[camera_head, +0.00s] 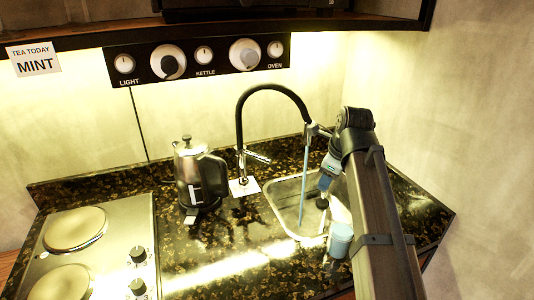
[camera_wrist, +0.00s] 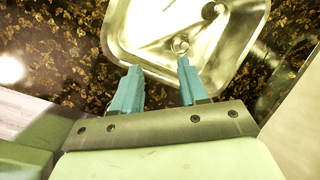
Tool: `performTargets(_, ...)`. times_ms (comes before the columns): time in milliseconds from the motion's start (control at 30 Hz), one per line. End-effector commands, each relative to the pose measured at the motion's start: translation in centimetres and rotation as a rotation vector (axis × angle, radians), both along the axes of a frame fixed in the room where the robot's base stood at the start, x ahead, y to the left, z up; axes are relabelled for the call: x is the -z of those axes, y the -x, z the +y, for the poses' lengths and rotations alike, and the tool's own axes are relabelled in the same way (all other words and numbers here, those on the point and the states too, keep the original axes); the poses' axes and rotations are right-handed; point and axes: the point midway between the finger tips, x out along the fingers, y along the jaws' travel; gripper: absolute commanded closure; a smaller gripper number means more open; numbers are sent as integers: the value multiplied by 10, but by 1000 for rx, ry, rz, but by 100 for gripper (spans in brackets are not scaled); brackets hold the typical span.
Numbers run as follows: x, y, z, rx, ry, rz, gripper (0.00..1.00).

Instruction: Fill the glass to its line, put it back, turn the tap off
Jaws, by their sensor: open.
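The black gooseneck tap (camera_head: 270,88) stands behind the sink. A thin blue stream of water (camera_head: 304,170) runs from its spout into the basin. The tap's lever (camera_head: 257,157) sticks out low on its right. The metal sink (camera_head: 283,192) also fills the top of the wrist view (camera_wrist: 120,30). A small pale ring (camera_wrist: 180,45) shows in the basin there; I cannot tell if it is the glass or splashing water. No glass shows clearly. In the wrist view my gripper (camera_wrist: 157,78) is open and empty, its teal fingers apart over the sink's near edge.
A steel kettle (camera_head: 188,165) stands on the dark speckled counter (camera_head: 235,235), left of the tap. A hob (camera_head: 110,255) is at far left. A panel (camera_head: 205,68) with knobs hangs behind. A wall closes the right side. My arm hides the sink's right part.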

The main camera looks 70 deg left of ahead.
Motion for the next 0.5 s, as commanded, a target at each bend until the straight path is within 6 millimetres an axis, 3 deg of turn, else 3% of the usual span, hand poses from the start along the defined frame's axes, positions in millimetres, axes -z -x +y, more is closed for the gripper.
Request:
performTargets(33, -10, 20, 20, -2, -19, 25, 57)
performTargets(200, -28, 67, 51, 8, -63, 91, 57)
performTargets(300, -34, 81, 59, 11, -74, 112, 57)
performTargets(500, -36, 88, 73, 13, -77, 121, 57)
